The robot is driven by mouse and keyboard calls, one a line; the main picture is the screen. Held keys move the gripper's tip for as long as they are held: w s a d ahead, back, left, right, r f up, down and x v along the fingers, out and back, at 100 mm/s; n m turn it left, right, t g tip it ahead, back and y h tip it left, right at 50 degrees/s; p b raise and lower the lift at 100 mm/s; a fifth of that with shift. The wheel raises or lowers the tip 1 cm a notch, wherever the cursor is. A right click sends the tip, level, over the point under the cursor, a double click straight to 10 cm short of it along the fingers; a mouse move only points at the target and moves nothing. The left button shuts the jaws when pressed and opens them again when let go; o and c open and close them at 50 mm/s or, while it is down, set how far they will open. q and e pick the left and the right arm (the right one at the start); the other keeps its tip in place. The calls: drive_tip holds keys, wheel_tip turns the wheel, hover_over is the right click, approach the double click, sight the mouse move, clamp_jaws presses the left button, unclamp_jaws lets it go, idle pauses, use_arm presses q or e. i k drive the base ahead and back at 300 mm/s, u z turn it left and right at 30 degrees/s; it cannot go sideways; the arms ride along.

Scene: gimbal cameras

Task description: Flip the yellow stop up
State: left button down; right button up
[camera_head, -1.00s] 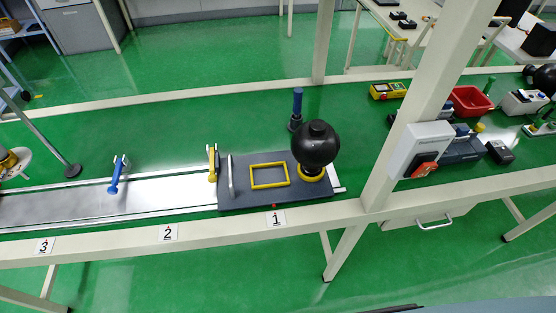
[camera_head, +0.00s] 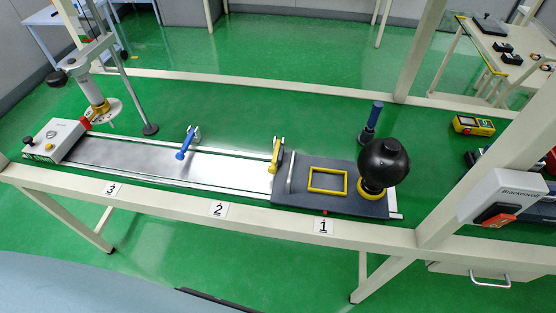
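The yellow stop (camera_head: 276,156) stands on the rail at the left edge of the dark grey sliding plate (camera_head: 312,206), near label 2 and label 1. It looks like a short yellow lever on a pale metal bracket, its upper end leaning slightly right. A similar blue stop (camera_head: 184,146) sits farther left on the track and slants down to the left. Neither of my grippers shows in the head view, so their state is hidden.
The black ball (camera_head: 383,162) rests on a yellow ring on the plate. A yellow square frame (camera_head: 327,180) lies beside it. A white control box (camera_head: 54,138) stands at the track's left end. A slanted bench post (camera_head: 482,130) and a switch box (camera_head: 503,193) are at the right.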

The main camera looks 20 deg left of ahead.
sight(272, 169)
drive_tip(key=z, duration=1.65)
drive_tip(key=k, duration=0.85)
drive_tip(key=u, duration=1.35)
drive_tip(key=i, duration=0.5)
